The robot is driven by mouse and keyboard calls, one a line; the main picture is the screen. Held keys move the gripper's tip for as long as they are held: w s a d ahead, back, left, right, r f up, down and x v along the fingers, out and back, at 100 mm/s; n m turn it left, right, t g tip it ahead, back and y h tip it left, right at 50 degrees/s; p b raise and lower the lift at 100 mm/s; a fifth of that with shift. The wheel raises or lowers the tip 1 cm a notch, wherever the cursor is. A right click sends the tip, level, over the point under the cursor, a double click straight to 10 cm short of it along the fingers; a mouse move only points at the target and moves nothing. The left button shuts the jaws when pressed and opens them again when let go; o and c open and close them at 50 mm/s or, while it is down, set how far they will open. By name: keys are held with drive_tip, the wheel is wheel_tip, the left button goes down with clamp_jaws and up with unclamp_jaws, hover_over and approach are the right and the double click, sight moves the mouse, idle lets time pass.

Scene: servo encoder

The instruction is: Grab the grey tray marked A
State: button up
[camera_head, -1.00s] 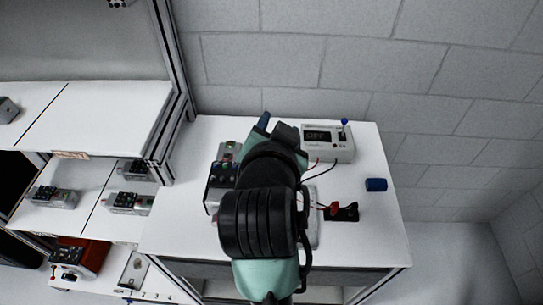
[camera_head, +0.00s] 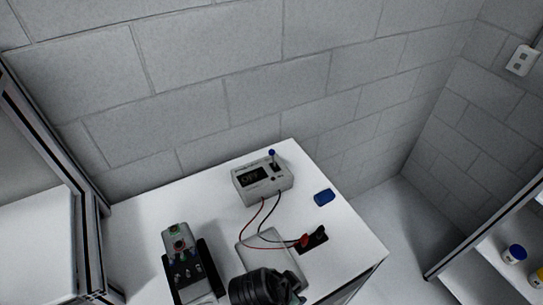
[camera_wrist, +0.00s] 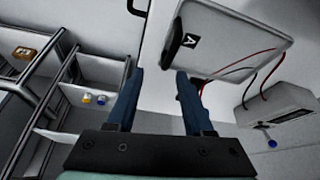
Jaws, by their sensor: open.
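The grey tray (camera_wrist: 235,38) shows at the top of the wrist view, with a white-on-black A label (camera_wrist: 190,41) and a black part at its left end. It also lies on the white table in the head view (camera_head: 264,247), where my black arm covers its near part. My gripper (camera_wrist: 158,75) shows two blue fingers, apart and with nothing between them. The fingertips are just below the tray's labelled end in the wrist view; whether they touch it I cannot tell.
A grey box with an OFF display (camera_head: 262,178) stands at the back of the table (camera_head: 140,215). Red and black wires run from it across the tray to a black connector (camera_head: 312,241). A blue block (camera_head: 324,197) lies right; a button unit (camera_head: 185,265) stands left.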

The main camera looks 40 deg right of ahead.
drive_tip(key=shift+w+p+x, duration=0.2)
drive_tip(key=shift+p+x, duration=0.2)
drive_tip(key=shift+x, duration=1.1)
drive_tip(key=shift+w+p+x, duration=0.2)
drive_tip(key=shift+p+x, duration=0.15)
drive_tip(key=shift+x, duration=1.1)
drive_tip(key=shift+a, duration=0.1)
clamp_jaws()
